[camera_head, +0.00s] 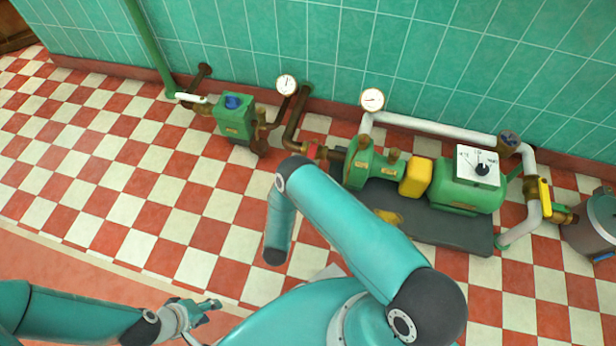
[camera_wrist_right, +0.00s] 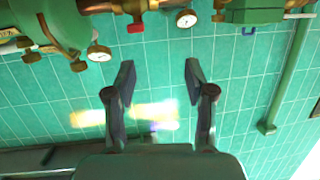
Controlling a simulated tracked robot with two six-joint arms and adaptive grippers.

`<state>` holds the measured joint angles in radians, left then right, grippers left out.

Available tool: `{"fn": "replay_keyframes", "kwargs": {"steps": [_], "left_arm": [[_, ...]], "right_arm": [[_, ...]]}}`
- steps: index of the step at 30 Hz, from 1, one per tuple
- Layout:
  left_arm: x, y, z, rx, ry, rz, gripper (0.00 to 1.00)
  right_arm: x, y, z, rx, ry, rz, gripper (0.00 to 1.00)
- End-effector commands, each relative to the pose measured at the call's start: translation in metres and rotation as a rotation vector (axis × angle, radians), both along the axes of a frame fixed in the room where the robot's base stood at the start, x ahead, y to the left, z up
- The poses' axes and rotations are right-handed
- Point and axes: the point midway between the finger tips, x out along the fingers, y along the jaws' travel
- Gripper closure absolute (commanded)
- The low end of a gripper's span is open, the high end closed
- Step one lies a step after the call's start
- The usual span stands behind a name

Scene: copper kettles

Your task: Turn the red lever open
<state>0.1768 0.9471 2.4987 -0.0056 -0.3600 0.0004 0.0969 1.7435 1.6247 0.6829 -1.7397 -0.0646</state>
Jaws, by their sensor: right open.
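The red lever (camera_head: 313,152) is small, on the brown pipe left of the green pump, just above my right arm in the head view. In the right wrist view, which looks upside down, the red lever (camera_wrist_right: 136,26) hangs from a copper pipe at the top. My right gripper (camera_wrist_right: 158,72) is open and empty, its two fingers apart against the teal tiles, below the lever in that picture and not touching it. I cannot make out the right gripper in the head view. My left gripper (camera_head: 207,308) is low at the left, far from the lever; its jaw state is unclear.
A green unit with a blue knob (camera_head: 233,102) stands left. Gauges (camera_head: 287,85) line the wall. A yellow lever (camera_head: 545,197) is far right. The checkered floor at left is clear.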

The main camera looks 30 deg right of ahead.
Motion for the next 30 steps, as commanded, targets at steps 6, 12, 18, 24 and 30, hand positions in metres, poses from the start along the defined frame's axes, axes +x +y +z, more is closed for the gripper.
{"fn": "replay_keyframes", "kwargs": {"steps": [6,12,18,24,30], "left_arm": [[0.0,0.0,-0.052,0.0,0.0,0.0,0.6],[0.0,0.0,-0.058,0.0,-0.001,0.0,0.6],[0.0,0.0,-0.067,0.0,-0.001,0.0,0.6],[0.0,0.0,-0.082,0.0,-0.001,0.0,0.6],[0.0,0.0,-0.096,0.0,0.0,0.0,0.6]], "right_arm": [[-0.021,-0.003,-0.041,-0.173,-0.112,-0.098,0.46],[-0.023,-0.009,-0.041,-0.216,-0.14,-0.125,0.46],[-0.006,-0.03,-0.041,-0.215,-0.14,-0.127,0.46],[0.021,-0.063,-0.043,-0.214,-0.14,-0.126,0.46],[0.049,-0.096,-0.042,-0.214,-0.141,-0.126,0.46]]}}
